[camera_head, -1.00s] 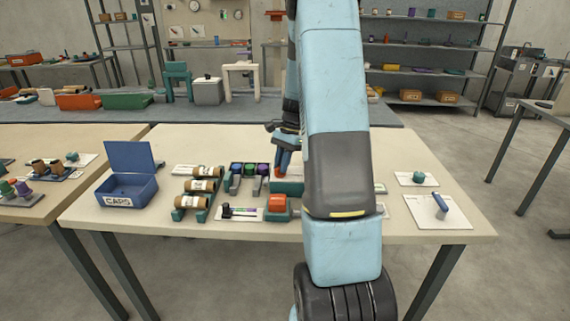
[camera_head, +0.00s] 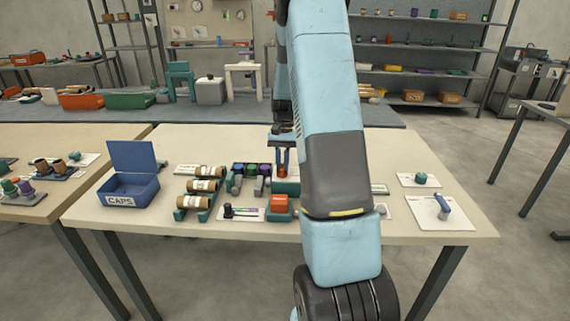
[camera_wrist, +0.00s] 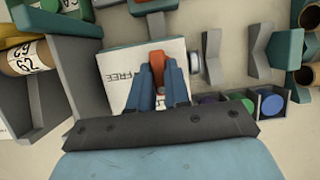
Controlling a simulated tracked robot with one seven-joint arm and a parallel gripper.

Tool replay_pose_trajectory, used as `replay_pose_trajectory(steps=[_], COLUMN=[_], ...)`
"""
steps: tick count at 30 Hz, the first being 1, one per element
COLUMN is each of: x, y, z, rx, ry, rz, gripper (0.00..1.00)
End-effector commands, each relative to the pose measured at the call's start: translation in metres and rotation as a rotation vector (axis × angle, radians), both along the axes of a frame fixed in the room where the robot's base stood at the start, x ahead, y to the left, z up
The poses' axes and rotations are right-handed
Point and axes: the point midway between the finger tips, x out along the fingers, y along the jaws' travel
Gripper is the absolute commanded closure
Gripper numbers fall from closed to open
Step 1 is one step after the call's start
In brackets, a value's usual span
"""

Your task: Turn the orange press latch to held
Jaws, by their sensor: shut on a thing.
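The orange press latch (camera_wrist: 157,62) shows in the wrist view on a white plate (camera_wrist: 117,77) with the word FREE on it. My gripper (camera_wrist: 160,82) has its two blue fingers closed on the latch, one on each side of it. The part of the latch between and under the fingers is hidden. In the head view my gripper (camera_head: 283,172) points down at a teal block (camera_head: 286,187) near the middle of the table. My arm covers what lies just right of it.
An orange block (camera_head: 279,203) stands just in front of the teal block. Left of it are a rack with purple and green caps (camera_head: 250,170), several brown rolls (camera_head: 200,186) and an open blue CAPS box (camera_head: 130,190). A plate with a blue lever (camera_head: 442,207) lies at the right.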

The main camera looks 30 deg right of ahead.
Motion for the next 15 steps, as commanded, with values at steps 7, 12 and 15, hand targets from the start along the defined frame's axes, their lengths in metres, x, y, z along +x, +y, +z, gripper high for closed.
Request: replay_pose_trajectory(steps=[7,12,15], x=[-0.0051,-0.0052,-0.0052], y=[0.0038,0.0035,0.0033], z=[-0.0058,-0.0059,-0.0058], rx=[0.008,0.008,0.008], ry=[0.018,0.017,0.017], rz=[0.015,0.015,0.014], gripper=[1.0,1.0,0.77])
